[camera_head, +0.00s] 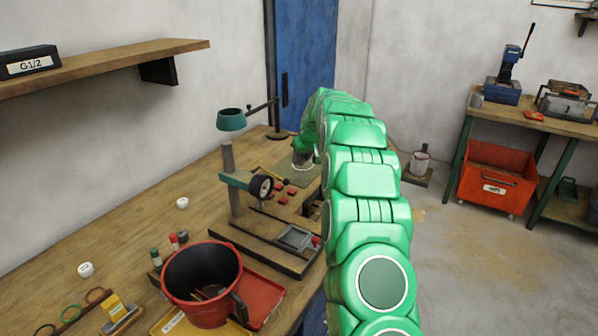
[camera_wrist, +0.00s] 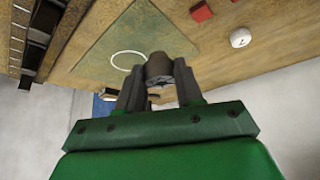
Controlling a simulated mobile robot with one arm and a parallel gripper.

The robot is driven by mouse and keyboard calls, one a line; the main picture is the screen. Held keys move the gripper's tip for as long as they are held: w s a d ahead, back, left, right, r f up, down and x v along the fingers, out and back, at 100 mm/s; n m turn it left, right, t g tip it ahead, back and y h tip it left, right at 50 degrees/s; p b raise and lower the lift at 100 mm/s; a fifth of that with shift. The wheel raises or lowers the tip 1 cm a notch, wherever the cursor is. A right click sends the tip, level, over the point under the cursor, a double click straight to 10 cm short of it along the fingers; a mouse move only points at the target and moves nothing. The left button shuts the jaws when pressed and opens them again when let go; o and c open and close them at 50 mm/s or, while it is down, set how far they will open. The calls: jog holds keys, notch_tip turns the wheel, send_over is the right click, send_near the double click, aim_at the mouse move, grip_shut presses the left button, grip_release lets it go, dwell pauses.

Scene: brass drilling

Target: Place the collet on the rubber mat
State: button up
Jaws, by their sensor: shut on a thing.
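The collet (camera_wrist: 158,66) is a short dark grey cylinder. It is held between the fingers of my gripper (camera_wrist: 160,78) in the wrist view, with the gripper shut on it. The rubber mat (camera_wrist: 112,37) is a dull green sheet on the wooden bench, with a white ring (camera_wrist: 128,51) on it. In the wrist view the collet appears beside the ring and overlaps the mat's edge; I cannot tell its height. In the head view the mat (camera_head: 297,176) lies at the bench's far end, and my arm largely hides the gripper and collet.
A drill press (camera_head: 232,182) stands on the bench left of my arm, with red blocks (camera_head: 281,199) beside it. A red bucket (camera_head: 203,284) stands nearer. A white round piece (camera_wrist: 240,38) and a red block (camera_wrist: 201,12) lie right of the mat in the wrist view.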

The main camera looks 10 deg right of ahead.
jog(key=shift+w+d+f, duration=0.1)
jog(key=shift+w+f, duration=0.25)
jog(key=shift+w, duration=0.4)
jog(key=shift+w+d+f, duration=0.15)
jog(key=shift+w+f, duration=1.05)
jog(key=shift+f, duration=0.15)
jog(key=shift+w+d+f, duration=0.1)
jog(key=shift+w+f, duration=1.05)
jog(key=shift+f, duration=0.15)
jog(key=shift+w+f, duration=0.3)
jog(key=shift+f, duration=1.55)
jog(key=shift+f, duration=0.1)
jog(key=o, duration=1.1)
